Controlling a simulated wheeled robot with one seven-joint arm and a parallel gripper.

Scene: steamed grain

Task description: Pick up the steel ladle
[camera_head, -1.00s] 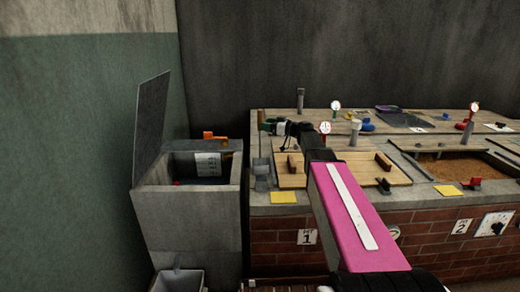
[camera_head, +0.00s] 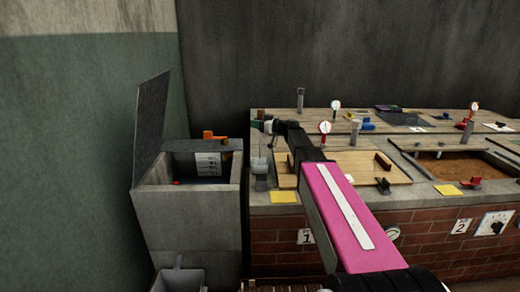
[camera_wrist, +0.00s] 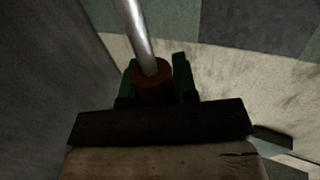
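The steel ladle (camera_wrist: 138,32) shows in the wrist view as a bright round metal shaft with a reddish-brown grip (camera_wrist: 153,80). The grip lies between the two dark green fingers of my gripper (camera_wrist: 156,74), which appear closed against its sides. The shaft runs to the top edge of the wrist view; its bowl is not seen there. In the head view my gripper (camera_head: 265,125) is small, at the left end of the counter, around the upper part of the upright ladle. The contact is too small to tell there.
A grey concrete bin (camera_head: 190,215) with a raised lid (camera_head: 151,125) stands just left of the counter. Boards, red-rimmed gauges and a grain-filled pit (camera_head: 450,167) lie to the right. A yellow card (camera_head: 283,197) lies on the front ledge. A dark wall rises behind.

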